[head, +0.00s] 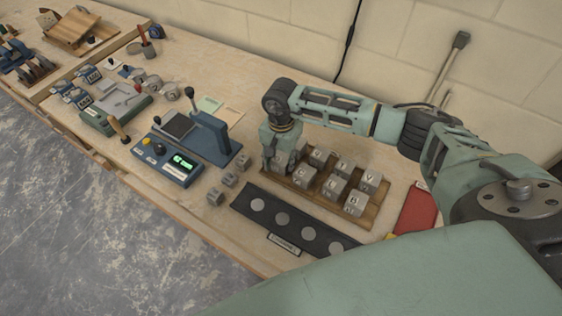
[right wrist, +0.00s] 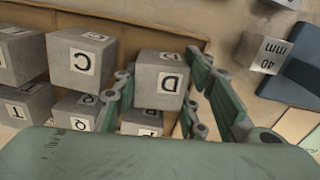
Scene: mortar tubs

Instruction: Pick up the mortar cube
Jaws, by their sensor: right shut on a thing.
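Several grey mortar cubes with letter labels stand in rows on a wooden board (head: 372,214) on the bench. My right gripper (head: 277,163) points down at the board's left end. In the right wrist view, its fingers are shut on the sides of a grey cube labelled D (right wrist: 160,82). I cannot tell whether this cube is clear of the board. A cube labelled C (right wrist: 82,62) and one labelled Q (right wrist: 80,112) stand to its left. Another cube (right wrist: 142,124), partly hidden, is just below it. My left gripper is not in view.
A black strip with round discs (head: 297,229) lies in front of the board. Small grey cubes (head: 229,179) stand to the left, beside a blue device with a green display (head: 170,165). A red object (head: 416,208) lies right of the board. The wall is behind.

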